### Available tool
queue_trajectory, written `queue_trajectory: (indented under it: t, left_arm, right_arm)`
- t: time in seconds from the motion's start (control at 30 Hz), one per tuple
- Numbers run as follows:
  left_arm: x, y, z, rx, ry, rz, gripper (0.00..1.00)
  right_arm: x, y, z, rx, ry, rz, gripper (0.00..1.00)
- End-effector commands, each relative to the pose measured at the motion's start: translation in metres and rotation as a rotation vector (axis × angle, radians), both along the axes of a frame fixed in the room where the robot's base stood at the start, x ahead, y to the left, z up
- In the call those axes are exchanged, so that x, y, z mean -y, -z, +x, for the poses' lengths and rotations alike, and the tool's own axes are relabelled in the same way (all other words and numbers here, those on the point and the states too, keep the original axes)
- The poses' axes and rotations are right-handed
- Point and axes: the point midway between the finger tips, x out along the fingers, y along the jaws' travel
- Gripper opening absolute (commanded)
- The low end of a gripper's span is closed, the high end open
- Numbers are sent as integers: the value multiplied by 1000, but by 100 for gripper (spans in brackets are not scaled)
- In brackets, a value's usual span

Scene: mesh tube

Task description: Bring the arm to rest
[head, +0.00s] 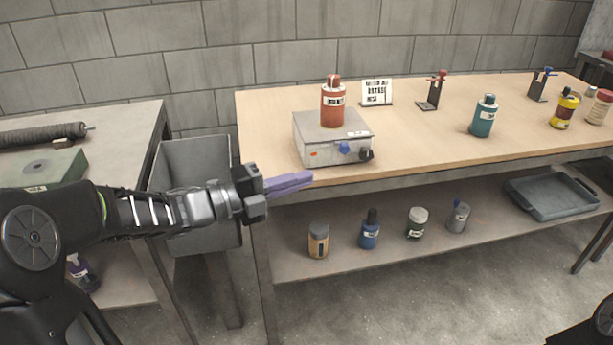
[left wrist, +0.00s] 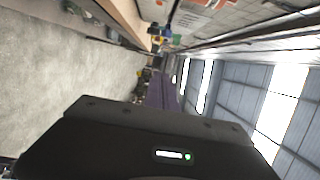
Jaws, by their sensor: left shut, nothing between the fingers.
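My left arm reaches in from the left in the head view. Its left gripper (head: 308,178) has purple fingers, shut with nothing between them. It is in the air in front of the bench's left front edge, below and left of the hot-plate-like box. The purple fingers also show in the left wrist view (left wrist: 162,92), pointing away from the camera. At the bottom right corner of the head view a dark part shows, too little to tell what it is. My right gripper is not seen.
A wooden bench (head: 425,130) carries a grey box (head: 318,150) with a red bottle (head: 335,105) on top, a teal bottle (head: 484,118) and small stands. Its lower shelf (head: 330,262) holds several bottles and a grey tray (head: 552,196). A grey bin (head: 190,155) stands left of the bench.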

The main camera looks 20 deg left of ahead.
Motion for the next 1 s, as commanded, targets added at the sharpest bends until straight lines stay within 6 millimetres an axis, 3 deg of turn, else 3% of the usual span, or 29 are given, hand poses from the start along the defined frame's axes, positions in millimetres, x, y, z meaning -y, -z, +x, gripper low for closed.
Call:
queue_trajectory:
  t: [0.37, 0.47, 0.57, 0.67, 0.8, 0.87, 1.0]
  left_arm:
    - [1, 2, 1, -7, -3, -7, 0]
    - [3, 12, 8, -55, -24, -58, 0]
    - [9, 39, 22, -178, -80, -173, 0]
    - [19, 88, 37, -382, -172, -346, 0]
    - [42, 187, 38, -766, -355, -611, 0]
    - [55, 233, 27, -943, -448, -712, 0]
    - [86, 332, -26, -1329, -689, -890, 0]
  right_arm:
    - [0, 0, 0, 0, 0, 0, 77]
    - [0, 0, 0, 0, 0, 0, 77]
    - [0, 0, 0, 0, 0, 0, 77]
    - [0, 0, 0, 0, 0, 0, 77]
    - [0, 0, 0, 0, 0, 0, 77]
    - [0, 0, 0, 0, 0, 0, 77]
    - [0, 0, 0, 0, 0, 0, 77]
